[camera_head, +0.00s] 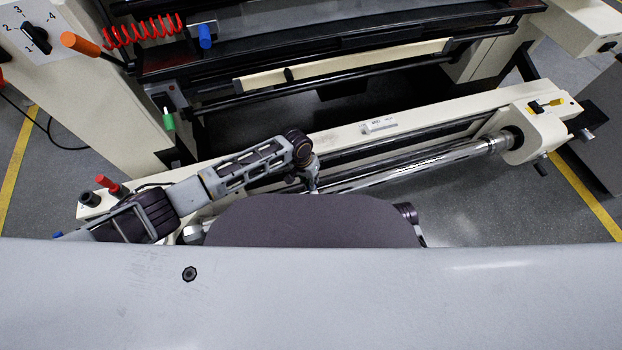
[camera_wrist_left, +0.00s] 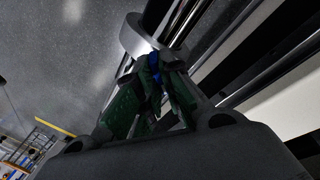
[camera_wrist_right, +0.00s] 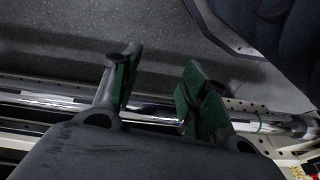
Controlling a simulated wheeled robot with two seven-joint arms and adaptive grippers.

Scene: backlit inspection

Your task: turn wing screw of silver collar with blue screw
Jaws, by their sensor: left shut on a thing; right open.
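The silver collar (camera_wrist_left: 136,36) sits around a shiny bar in the left wrist view. Its blue screw (camera_wrist_left: 156,72) points toward my left gripper (camera_wrist_left: 160,75), whose green-padded fingers are shut on it. The fingers hide part of the screw. In the head view my left gripper (camera_head: 310,180) reaches down to the silver bar (camera_head: 430,162); the collar and blue screw cannot be made out there. My right gripper (camera_wrist_right: 158,78) is open, with nothing between its green pads, above the bar (camera_wrist_right: 50,102) in the right wrist view.
A cream beam (camera_head: 345,135) runs behind the bar to an end housing (camera_head: 535,128) at right. Red and black knobs (camera_head: 108,184) stand at the left end. An orange handle (camera_head: 80,44) and a red coiled hose (camera_head: 143,30) are at upper left.

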